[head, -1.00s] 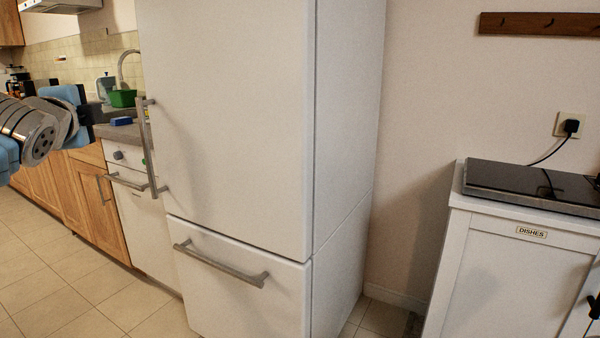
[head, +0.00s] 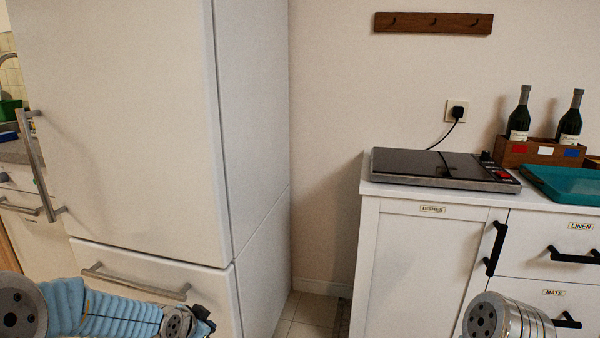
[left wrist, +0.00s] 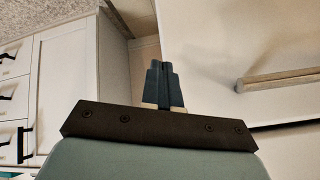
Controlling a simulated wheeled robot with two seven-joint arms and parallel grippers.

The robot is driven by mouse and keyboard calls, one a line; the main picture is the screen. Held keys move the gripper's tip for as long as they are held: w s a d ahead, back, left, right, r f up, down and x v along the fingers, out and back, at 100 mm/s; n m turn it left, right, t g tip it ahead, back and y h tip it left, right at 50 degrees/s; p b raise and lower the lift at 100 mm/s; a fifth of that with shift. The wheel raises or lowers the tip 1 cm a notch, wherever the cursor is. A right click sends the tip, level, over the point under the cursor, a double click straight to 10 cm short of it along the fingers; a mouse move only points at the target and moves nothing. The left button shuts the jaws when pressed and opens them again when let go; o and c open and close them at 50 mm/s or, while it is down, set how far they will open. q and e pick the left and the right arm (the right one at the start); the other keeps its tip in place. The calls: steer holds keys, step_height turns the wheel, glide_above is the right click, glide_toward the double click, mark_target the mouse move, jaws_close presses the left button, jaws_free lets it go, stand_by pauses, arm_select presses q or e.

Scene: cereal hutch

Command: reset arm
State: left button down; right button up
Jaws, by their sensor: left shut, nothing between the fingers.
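My left gripper (left wrist: 164,86) shows in the left wrist view with its two dark fingers together and nothing between them. It is clear of the furniture around it, as far as I can tell.
The fridge's lower drawer handle (head: 135,283) is close behind my left arm in the picture. The white hutch (head: 420,260) stands right, bearing a black hotplate (head: 440,167), a teal tray (head: 565,184) and a wooden box (head: 540,152) with two bottles. A narrow floor gap (head: 303,313) separates fridge and hutch.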

arm_select(q)
steer(key=s+d+f+n+g+h, duration=0.1)
steer(key=s+d+f+n+g, duration=0.1)
steer(key=s+d+f, duration=0.3)
steer(key=s+d+f+n+g, duration=0.1)
steer(key=s+f, duration=0.2)
steer(key=f, duration=0.5)
steer(key=s+d+f+n+g, duration=0.2)
steer(key=s+f, duration=0.3)
steer(key=s, duration=0.4)
steer(key=s+d+f+n+g+h, duration=0.1)
steer(key=s+d+f, duration=0.4)
steer(key=s, duration=0.5)
steer(key=n+g, duration=0.1)
steer(key=n, duration=0.1)
steer(key=shift+s+f+n, duration=0.15)
steer(key=shift+f+n, duration=0.2)
steer(key=shift+n, duration=0.05)
